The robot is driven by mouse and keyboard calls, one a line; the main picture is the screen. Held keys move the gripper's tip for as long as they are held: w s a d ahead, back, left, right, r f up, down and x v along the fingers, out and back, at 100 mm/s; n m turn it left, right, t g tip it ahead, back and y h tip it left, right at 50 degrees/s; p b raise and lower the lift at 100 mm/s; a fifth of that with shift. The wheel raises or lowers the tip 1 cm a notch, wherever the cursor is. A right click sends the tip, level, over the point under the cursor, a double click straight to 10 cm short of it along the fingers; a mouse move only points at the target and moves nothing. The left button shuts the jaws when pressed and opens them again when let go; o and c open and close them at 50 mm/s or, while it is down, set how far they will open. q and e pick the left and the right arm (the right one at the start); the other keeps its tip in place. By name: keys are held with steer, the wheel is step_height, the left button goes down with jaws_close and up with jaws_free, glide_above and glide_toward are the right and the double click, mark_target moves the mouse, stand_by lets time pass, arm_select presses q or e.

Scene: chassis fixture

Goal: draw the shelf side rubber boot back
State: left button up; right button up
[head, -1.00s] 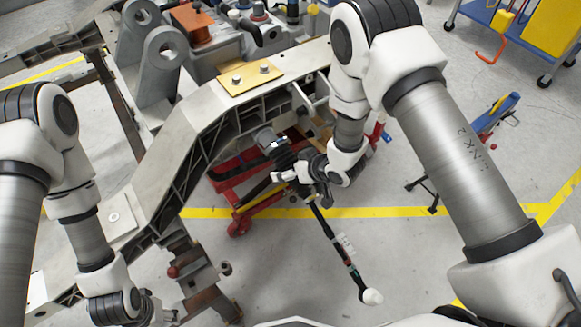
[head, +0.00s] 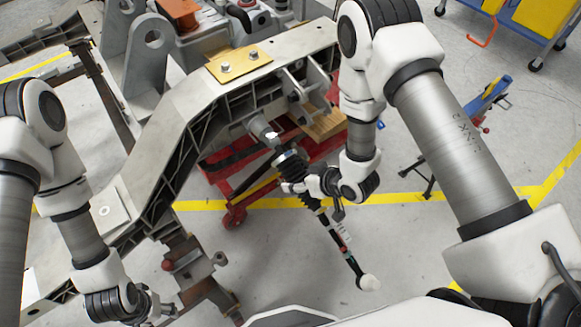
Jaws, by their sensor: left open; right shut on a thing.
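A dark rod assembly runs down from a grey cylindrical end (head: 262,128) at the chassis beam (head: 190,100) to a white tip (head: 369,283). A black ribbed rubber boot (head: 289,163) sits on its upper part, just below a short bright metal piece (head: 272,136). My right gripper (head: 299,186) is shut on the boot at its lower end and partly covers it. My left gripper (head: 163,307) is open and empty at the lower left, below the beam and well away from the boot.
A red stand (head: 235,214) is on the floor behind the rod. A rusty support post (head: 200,278) stands between my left gripper and the rod. A blue stand (head: 487,93) and a blue cart (head: 535,25) are at right. Floor around the rod's lower end is clear.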

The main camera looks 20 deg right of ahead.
steer(key=shift+s+f, duration=0.15)
steer(key=o, duration=1.7)
steer(key=shift+d, duration=0.1)
steer(key=v, duration=1.2)
